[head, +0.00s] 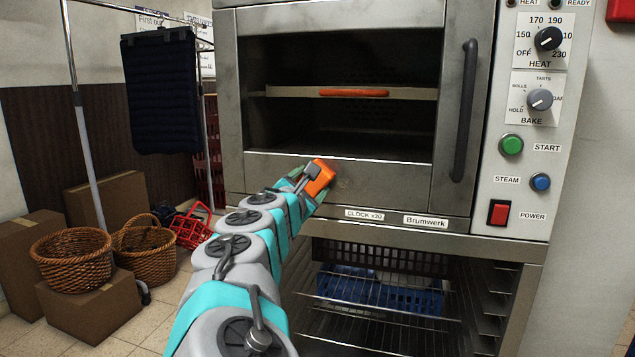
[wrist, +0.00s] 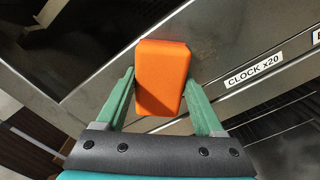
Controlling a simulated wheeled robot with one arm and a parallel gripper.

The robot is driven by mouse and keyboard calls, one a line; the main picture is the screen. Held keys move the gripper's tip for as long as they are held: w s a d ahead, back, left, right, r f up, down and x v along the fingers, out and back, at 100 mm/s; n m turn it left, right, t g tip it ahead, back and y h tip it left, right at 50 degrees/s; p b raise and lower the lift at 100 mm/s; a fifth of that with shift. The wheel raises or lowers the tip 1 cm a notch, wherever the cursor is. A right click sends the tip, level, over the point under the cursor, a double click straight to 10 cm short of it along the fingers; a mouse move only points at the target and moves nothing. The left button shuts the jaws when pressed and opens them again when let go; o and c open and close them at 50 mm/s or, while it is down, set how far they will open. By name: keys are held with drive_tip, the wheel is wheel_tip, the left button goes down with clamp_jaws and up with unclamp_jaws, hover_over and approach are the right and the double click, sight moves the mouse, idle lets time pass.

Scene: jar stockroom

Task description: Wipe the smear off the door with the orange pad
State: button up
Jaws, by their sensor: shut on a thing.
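My gripper (head: 309,186) is shut on the orange pad (head: 321,177), a block with rounded edges. In the wrist view the pad (wrist: 161,78) stands upright between the green fingers. The pad is at the lower metal rail of the oven door (head: 390,175), left of its middle; I cannot tell whether it touches. A faint dull smudge (head: 345,183), perhaps the smear, shows on the rail just right of the pad. In the wrist view a faint dark patch (wrist: 207,46) lies right of the pad's top. The pad hides the metal behind it.
The door's dark vertical handle (head: 467,110) is at the right. The control panel (head: 520,150) with knobs and buttons stands beside it. Below is an open rack with a blue basket (head: 380,291). Wicker baskets (head: 73,258) and boxes stand left.

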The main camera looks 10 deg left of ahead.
drive_tip(key=shift+w+a+f, duration=0.1)
drive_tip(key=shift+a+f, duration=0.05)
drive_tip(key=shift+a, duration=1.3)
drive_tip(key=shift+w+a, duration=0.2)
drive_tip(key=shift+a, duration=1.9)
drive_tip(key=shift+s+a, duration=0.15)
drive_tip(key=shift+s, duration=1.35)
drive_tip(key=shift+s+a, duration=0.15)
drive_tip(key=shift+s, duration=1.3)
